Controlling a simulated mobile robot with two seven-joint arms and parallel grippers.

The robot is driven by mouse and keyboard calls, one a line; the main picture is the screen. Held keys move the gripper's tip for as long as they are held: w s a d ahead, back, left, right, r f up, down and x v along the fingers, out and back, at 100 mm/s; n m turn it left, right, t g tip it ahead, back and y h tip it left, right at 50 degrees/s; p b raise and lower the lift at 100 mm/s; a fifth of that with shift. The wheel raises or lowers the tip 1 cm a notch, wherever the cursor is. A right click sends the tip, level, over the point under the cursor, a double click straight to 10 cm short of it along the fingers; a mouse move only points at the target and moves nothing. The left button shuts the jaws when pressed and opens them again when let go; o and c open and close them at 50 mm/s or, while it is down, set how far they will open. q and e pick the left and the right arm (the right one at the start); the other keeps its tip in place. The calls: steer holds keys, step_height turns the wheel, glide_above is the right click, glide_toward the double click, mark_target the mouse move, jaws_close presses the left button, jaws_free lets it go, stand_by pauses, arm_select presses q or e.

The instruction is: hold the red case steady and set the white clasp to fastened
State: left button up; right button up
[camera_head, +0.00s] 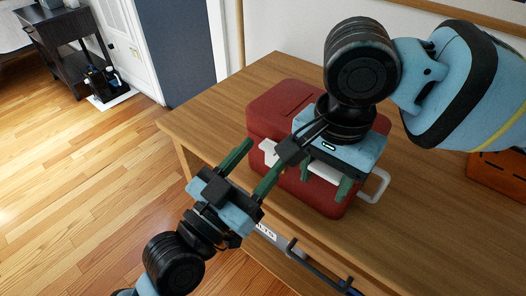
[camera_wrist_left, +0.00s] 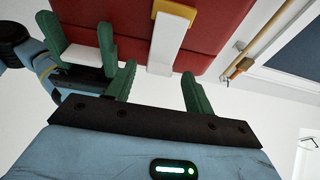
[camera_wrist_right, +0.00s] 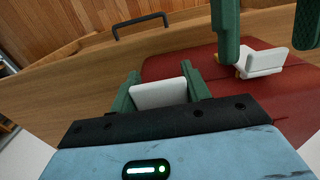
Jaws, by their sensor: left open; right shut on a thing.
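The red case (camera_head: 275,105) stands on the wooden desk, partly hidden by my right arm. The white clasp (camera_head: 269,152) is on its front; in the left wrist view the clasp (camera_wrist_left: 165,45) has a brass-coloured part at its top. In the right wrist view the clasp (camera_wrist_right: 262,62) juts out from the case. My left gripper (camera_head: 265,154) is open, its fingers on either side of the clasp, apparently not touching it. My right gripper (camera_head: 324,187) is shut on a white handle (camera_wrist_right: 158,95) at the case's front; the handle's end (camera_head: 377,186) shows at the right.
The desk (camera_head: 215,115) is bare left of the case. An orange-brown box (camera_head: 497,172) lies at the right edge. A dark drawer handle (camera_head: 318,268) sticks out below the desk's front edge. The floor at the left is open.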

arm_select(q)
steer(key=v, duration=1)
steer(key=shift+s+a, duration=0.1)
arm_select(e)
steer(key=o, duration=1.6)
steer(key=shift+c, duration=0.2)
steer(key=shift+r, duration=0.1)
step_height(320, 180, up, 12)
steer(key=shift+f, duration=0.1)
arm_select(q)
steer(key=shift+s, duration=0.1)
arm_select(e)
steer(key=shift+s+a, duration=0.1)
